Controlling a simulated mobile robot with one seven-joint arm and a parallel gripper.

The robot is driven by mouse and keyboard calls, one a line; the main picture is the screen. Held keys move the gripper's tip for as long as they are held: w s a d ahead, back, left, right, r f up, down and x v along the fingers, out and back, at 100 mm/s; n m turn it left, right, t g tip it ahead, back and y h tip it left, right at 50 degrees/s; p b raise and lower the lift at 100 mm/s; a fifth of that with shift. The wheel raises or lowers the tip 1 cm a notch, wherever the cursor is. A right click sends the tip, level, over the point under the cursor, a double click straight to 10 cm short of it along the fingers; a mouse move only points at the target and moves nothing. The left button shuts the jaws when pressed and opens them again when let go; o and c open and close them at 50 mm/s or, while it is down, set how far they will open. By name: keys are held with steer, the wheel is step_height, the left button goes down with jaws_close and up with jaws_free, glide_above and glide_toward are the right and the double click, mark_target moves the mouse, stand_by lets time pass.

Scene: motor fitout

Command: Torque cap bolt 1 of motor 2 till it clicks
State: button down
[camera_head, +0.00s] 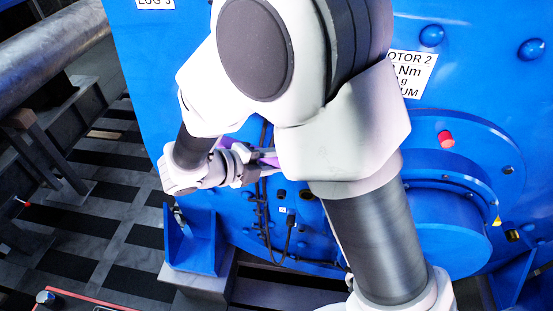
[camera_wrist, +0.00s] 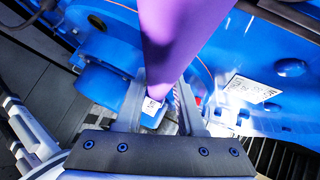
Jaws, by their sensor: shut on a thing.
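Motor 2 is the large blue housing (camera_head: 470,85) with a white label (camera_head: 411,72) reading in part "OTOR 2" and "Nm". A round blue cap (camera_head: 440,225) with a flange stands out at its right. My gripper (camera_head: 262,157) is at the motor's front, left of the cap, partly behind my arm. It is shut on a purple tool (camera_head: 236,148). In the wrist view the purple tool (camera_wrist: 180,40) runs up from between the fingers (camera_wrist: 160,98). The tool's working end is hidden, and I cannot tell which bolt is cap bolt 1 or whether the tool touches one.
A red plug (camera_head: 446,139) sits on the flange. Dark cables (camera_head: 267,215) hang down the motor front. A blue bracket (camera_head: 192,243) stands below my gripper. A grey pipe (camera_head: 50,50) runs at the upper left. The striped floor (camera_head: 95,215) at left looks mostly open.

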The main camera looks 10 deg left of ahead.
steer(key=shift+w+r, duration=0.1)
steer(key=shift+w, duration=1.05)
steer(key=shift+d+r+m+y, duration=0.15)
steer(key=shift+d+r+y, duration=0.15)
steer(key=shift+r, duration=0.25)
steer(key=shift+d+r+m+y, duration=0.15)
steer(key=shift+r+y, duration=0.15)
steer(key=shift+r, duration=0.25)
steer(key=shift+d+r, duration=0.1)
steer(key=shift+d+r+m+y, duration=0.2)
steer(key=shift+d+r+y, duration=0.15)
steer(key=shift+r, duration=0.2)
steer(key=shift+d+r+m+y, duration=0.2)
steer(key=shift+r+y, duration=0.15)
steer(key=shift+r, duration=0.15)
steer(key=shift+d+r+g, duration=0.1)
steer(key=shift+g, duration=0.2)
steer(key=shift+s+d+r+m+y, duration=0.1)
steer(key=shift+d+r+m+y, duration=0.2)
steer(key=shift+d+r+y, duration=0.5)
steer(key=shift+a+r, duration=0.1)
